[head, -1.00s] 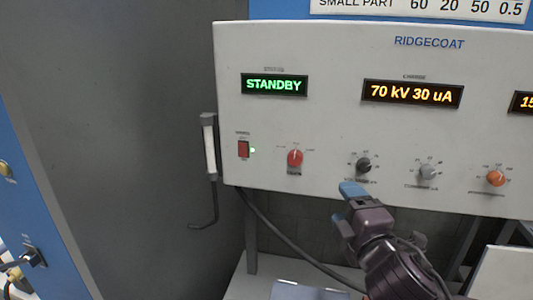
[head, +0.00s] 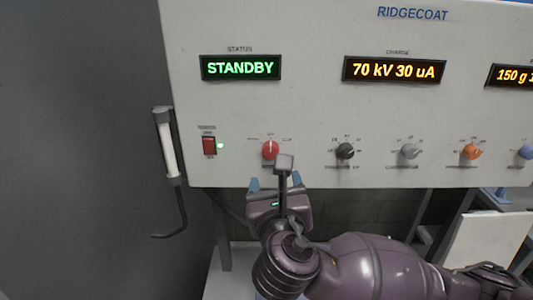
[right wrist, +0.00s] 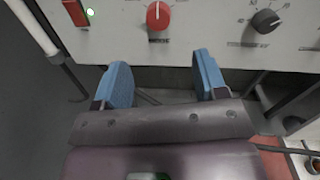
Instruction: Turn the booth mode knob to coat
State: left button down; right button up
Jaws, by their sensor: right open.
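The red knob (head: 270,149) is on the white front panel (head: 310,110), below the green STANDBY display (head: 241,68). Its white pointer mark points about straight up; the small words around it are too blurred to read surely. It also shows at the top of the right wrist view (right wrist: 158,17). My right gripper (head: 276,183) is open and empty, its blue fingers just below the panel's lower edge and under the knob. In the right wrist view the fingers (right wrist: 162,75) are spread on either side below the knob, apart from it. My left gripper is out of view.
A red switch (head: 209,146) with a green light is left of the knob. A black knob (head: 345,151), a grey knob (head: 409,151) and an orange knob (head: 472,152) are to its right. A white bar handle (head: 166,145) with a hooked rod hangs at the panel's left.

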aim_at(270, 152)
jog(key=w, duration=0.3)
jog(key=w+p, duration=0.1)
jog(key=w, duration=0.3)
jog(key=w+a, duration=0.1)
jog(key=w, duration=0.3)
jog(key=c, duration=0.9)
